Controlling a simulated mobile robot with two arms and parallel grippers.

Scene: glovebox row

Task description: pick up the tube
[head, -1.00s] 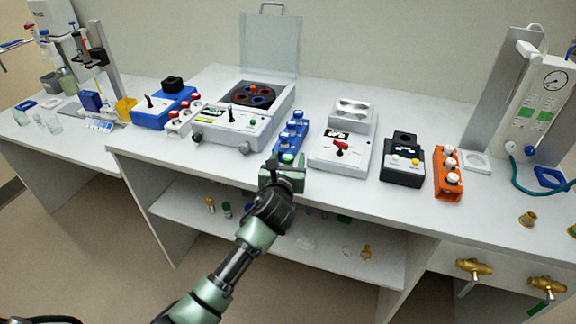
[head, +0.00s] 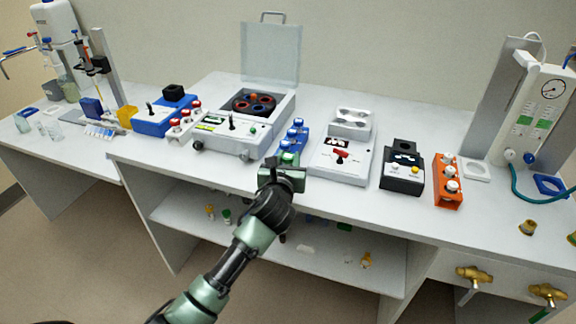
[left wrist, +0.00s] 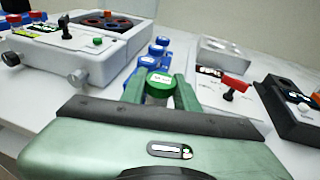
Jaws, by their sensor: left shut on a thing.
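The green-capped tube (left wrist: 160,85) stands between my left gripper's fingers in the left wrist view, with its label facing up. My left gripper (left wrist: 160,92) is shut on it; in the head view the gripper (head: 287,165) is at the near end of the blue rack (head: 301,144). The tube's body is hidden below the cap, so I cannot tell whether it is still in the rack. Blue-capped tubes (left wrist: 154,51) stand in a line just beyond it. My right gripper is not in view.
A centrifuge (head: 222,141) with an open lid stands left of the rack. A white device with a red knob (head: 341,156) stands close on the right. Further right are a black device (head: 402,180) and an orange rack (head: 441,190). The space above the rack is clear.

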